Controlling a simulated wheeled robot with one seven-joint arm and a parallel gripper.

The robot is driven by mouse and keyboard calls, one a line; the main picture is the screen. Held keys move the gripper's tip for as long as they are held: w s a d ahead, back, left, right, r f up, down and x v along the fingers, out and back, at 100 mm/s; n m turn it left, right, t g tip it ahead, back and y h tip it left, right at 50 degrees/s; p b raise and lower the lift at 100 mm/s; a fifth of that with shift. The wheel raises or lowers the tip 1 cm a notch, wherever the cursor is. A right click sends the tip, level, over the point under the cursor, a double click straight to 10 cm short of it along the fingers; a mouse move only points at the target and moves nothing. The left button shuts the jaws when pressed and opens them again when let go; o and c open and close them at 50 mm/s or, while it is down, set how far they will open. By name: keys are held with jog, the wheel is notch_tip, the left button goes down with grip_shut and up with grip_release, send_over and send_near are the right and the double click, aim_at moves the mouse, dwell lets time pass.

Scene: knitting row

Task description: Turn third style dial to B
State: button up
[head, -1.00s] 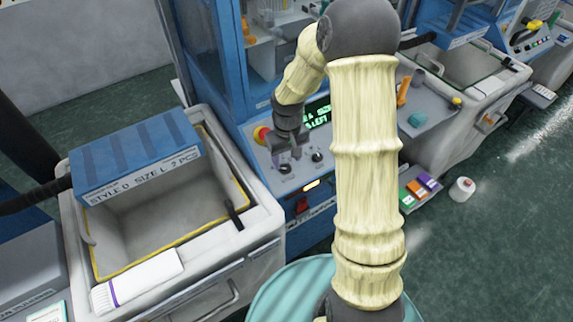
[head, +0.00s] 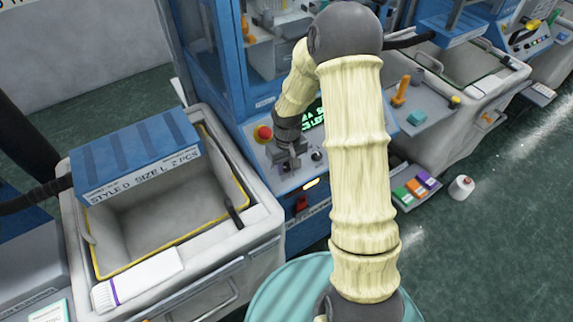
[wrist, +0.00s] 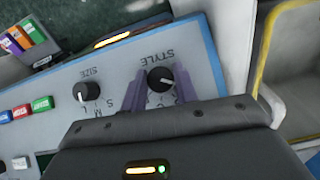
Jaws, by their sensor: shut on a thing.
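The black style dial (wrist: 160,79) sits on the grey-blue control panel (wrist: 205,65) under the printed word STYLE. Its letters are partly covered, and I cannot tell which one its pale mark points at. My gripper (wrist: 159,86) is shut on the style dial, with one purple-grey finger on each side of it. In the head view my gripper (head: 289,162) is down at the panel and hides the style dial.
The black size dial (wrist: 88,93) is close beside the style dial. A red emergency button (head: 264,133) is just behind my gripper in the head view. A bin (head: 235,232) with a yellow rim stands to the left. Coloured blocks (head: 415,186) lie to the right.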

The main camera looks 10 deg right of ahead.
jog(key=shift+r+p, duration=0.1)
jog(key=shift+p, duration=0.2)
jog(key=shift+w+d+m+y+p, duration=0.15)
jog(key=shift+m+y+p, duration=0.5)
jog(key=shift+m+y, duration=0.4)
jog(key=m+y, duration=0.2)
jog(key=m, duration=0.2)
jog(key=shift+d+y, duration=0.1)
jog(key=shift+y, duration=0.25)
jog(key=o, duration=1)
jog(key=shift+c, duration=0.2)
jog(key=b+v, duration=0.2)
jog(key=v, duration=1.5)
